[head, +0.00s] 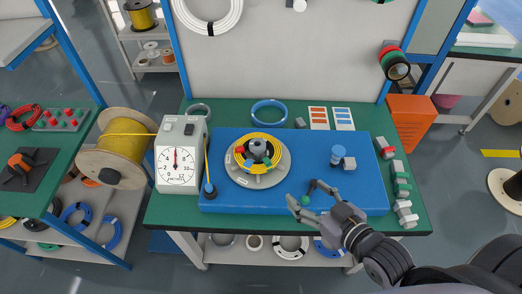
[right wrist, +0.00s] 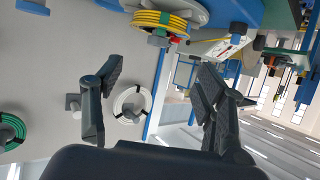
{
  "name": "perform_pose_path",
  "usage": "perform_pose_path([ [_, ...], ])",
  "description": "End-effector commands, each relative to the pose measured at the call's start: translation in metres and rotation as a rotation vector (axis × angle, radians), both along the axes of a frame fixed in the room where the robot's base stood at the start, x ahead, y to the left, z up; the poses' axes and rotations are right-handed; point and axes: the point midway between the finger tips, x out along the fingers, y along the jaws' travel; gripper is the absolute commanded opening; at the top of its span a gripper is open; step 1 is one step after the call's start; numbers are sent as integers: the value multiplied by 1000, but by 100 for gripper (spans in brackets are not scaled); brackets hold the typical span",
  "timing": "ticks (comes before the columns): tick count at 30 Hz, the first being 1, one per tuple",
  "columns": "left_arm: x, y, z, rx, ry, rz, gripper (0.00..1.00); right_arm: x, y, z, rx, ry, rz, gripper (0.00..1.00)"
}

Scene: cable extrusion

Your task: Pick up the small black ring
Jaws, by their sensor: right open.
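A small black ring (head: 397,71) hangs at the right edge of the back board, in front of a green and a red ring. My right gripper (head: 302,193) is open over the front of the blue plate, well below and left of the black ring. It holds nothing that I can see. Its spread fingers also show in the right wrist view (right wrist: 160,78), facing the back board. I cannot make out the black ring in that view. My left gripper is not in view.
A meter (head: 178,158) stands left. A white coil (right wrist: 127,96) hangs on the board.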

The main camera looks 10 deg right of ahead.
Motion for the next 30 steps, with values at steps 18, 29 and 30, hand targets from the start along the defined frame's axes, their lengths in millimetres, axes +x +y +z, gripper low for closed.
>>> perform_pose_path([
  [18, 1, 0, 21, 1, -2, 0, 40, 94, 29, -40, 0, 2, -1, 65],
  [29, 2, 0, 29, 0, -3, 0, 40, 118, 37, -50, 1, 2, -1, 65],
  [30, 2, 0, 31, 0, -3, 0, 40, 123, 39, -53, 1, 3, -1, 65],
])
